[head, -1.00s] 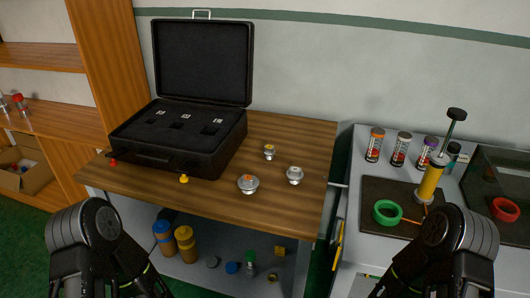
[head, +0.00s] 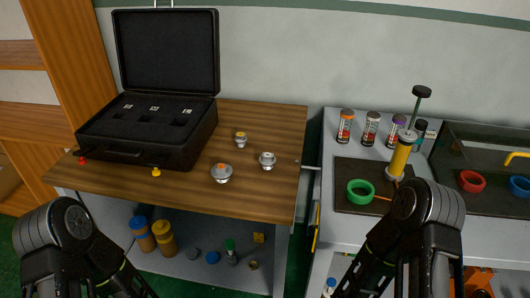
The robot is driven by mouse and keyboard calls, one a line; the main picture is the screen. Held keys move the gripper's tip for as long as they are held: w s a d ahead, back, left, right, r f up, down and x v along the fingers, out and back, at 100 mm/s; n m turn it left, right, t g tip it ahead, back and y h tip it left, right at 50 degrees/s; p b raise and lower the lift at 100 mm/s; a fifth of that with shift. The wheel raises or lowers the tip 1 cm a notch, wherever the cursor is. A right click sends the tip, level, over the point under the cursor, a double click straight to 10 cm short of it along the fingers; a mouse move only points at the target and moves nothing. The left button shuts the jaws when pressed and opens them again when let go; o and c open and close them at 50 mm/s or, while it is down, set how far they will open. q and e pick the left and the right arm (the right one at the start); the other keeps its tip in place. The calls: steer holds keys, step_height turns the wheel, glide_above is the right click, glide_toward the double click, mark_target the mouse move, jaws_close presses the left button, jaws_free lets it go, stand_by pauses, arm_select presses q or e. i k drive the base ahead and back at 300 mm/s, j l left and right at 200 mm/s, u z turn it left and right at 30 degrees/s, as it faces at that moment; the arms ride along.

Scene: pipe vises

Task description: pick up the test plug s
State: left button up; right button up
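Three silver test plugs stand on the wooden tabletop to the right of the open black case. The smallest-looking plug (head: 241,139), with a yellow mark on top, is at the back. A middle-sized plug (head: 267,160) is to its right and nearer. The largest plug (head: 221,173), with an orange mark, is nearest the front edge. I cannot read which plug is marked s. The case (head: 147,140) has a foam insert with several small labels and dark slots. Only links of my two arms show at the lower corners; neither gripper's fingers are in view.
The wooden table (head: 258,118) has clear room around the plugs. Its lower shelf holds yellow bottles (head: 164,238) and small parts. A grey bench on the right carries several spray cans (head: 345,127), a green tape roll (head: 360,192), a yellow pump (head: 400,158) and a red roll (head: 471,181).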

mark_target(241, 138)
steer(key=z, duration=1.85)
steer(key=k+j, duration=0.25)
steer(key=k, duration=0.15)
steer(key=k+j, duration=0.25)
steer(key=k, duration=0.2)
